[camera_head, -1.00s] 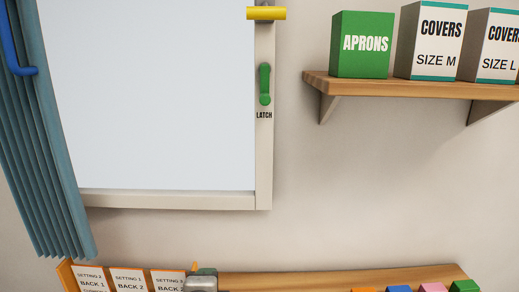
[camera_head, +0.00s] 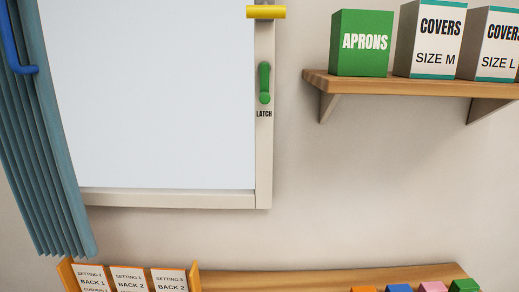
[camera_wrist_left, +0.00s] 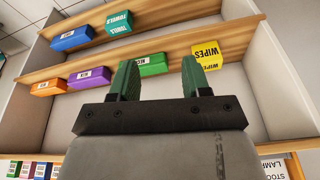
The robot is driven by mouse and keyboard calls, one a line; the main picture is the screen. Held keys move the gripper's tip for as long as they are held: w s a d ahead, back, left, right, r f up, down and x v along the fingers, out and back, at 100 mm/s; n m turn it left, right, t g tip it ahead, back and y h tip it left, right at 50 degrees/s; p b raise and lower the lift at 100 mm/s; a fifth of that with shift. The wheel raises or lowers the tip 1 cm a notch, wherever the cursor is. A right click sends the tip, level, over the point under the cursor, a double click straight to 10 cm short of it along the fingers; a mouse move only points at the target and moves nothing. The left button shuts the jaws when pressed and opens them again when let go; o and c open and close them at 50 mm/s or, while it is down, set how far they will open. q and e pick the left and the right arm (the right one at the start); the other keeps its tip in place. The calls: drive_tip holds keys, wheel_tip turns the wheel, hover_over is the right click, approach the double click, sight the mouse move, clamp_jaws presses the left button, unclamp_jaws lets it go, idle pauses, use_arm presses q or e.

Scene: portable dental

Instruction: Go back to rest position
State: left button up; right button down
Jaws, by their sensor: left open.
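My left gripper (camera_wrist_left: 160,78) shows in the left wrist view with its two green fingers apart and nothing between them. It faces shelves with several boxes and touches none of them that I can see. In the head view neither gripper shows now. My right gripper is out of view.
The head view shows a window (camera_head: 160,95) with a green latch (camera_head: 264,83), a blue curtain (camera_head: 45,130), a wall shelf (camera_head: 420,86) with boxes, and a lower wooden shelf (camera_head: 320,278) with cards. The wrist view shows a yellow wipes box (camera_wrist_left: 206,56) and a green box (camera_wrist_left: 151,64).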

use_arm(q)
drive_tip(key=s+f+g, duration=0.1)
drive_tip(key=s+f, duration=0.2)
drive_tip(key=f, duration=2)
drive_tip(key=s+a+f+g+b, duration=0.1)
drive_tip(key=s+a+f, duration=0.2)
drive_tip(key=s+f, duration=1.1)
drive_tip(key=shift+s+f+b, duration=0.3)
drive_tip(key=shift+s+b, duration=0.05)
drive_tip(key=shift+s, duration=0.4)
drive_tip(key=shift+c, duration=0.5)
drive_tip(key=shift+w+m, duration=0.1)
drive_tip(key=shift+m, duration=0.2)
